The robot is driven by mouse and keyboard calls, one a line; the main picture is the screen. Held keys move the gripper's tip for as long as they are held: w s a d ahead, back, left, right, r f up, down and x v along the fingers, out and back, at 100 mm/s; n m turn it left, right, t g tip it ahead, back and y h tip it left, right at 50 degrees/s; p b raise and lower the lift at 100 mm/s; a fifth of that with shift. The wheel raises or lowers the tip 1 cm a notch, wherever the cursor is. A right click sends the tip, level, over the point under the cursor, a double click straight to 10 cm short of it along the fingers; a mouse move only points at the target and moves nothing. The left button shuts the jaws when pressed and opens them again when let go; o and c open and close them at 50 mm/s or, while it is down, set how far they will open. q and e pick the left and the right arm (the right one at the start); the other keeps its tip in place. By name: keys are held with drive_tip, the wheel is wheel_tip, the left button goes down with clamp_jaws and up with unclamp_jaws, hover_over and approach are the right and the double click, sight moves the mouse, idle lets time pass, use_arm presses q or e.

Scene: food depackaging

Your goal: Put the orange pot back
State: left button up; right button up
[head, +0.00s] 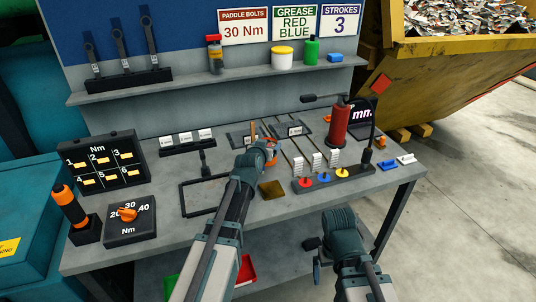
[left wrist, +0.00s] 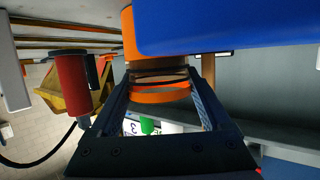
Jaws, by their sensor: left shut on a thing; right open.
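The orange pot (left wrist: 158,97) is between the fingers of my left gripper (left wrist: 160,85) in the left wrist view. Only orange edges of it (head: 271,159) show beside the gripper in the head view, at the middle of the workbench. My left gripper (head: 266,148) is shut on it, over the bench top; whether the pot touches the bench I cannot tell. My right gripper (head: 315,258) is open and empty, in front of the bench's front edge.
A red cylinder (head: 339,125) stands right of my left gripper.

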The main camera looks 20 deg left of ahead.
use_arm(q)
drive_tip(key=shift+r, duration=0.1)
wheel_tip(320, 180, up, 18)
drive_tip(key=p, duration=1.8)
wheel_tip(320, 180, down, 6)
drive_tip(key=b, duration=0.6)
drive_tip(key=shift+f, duration=0.2)
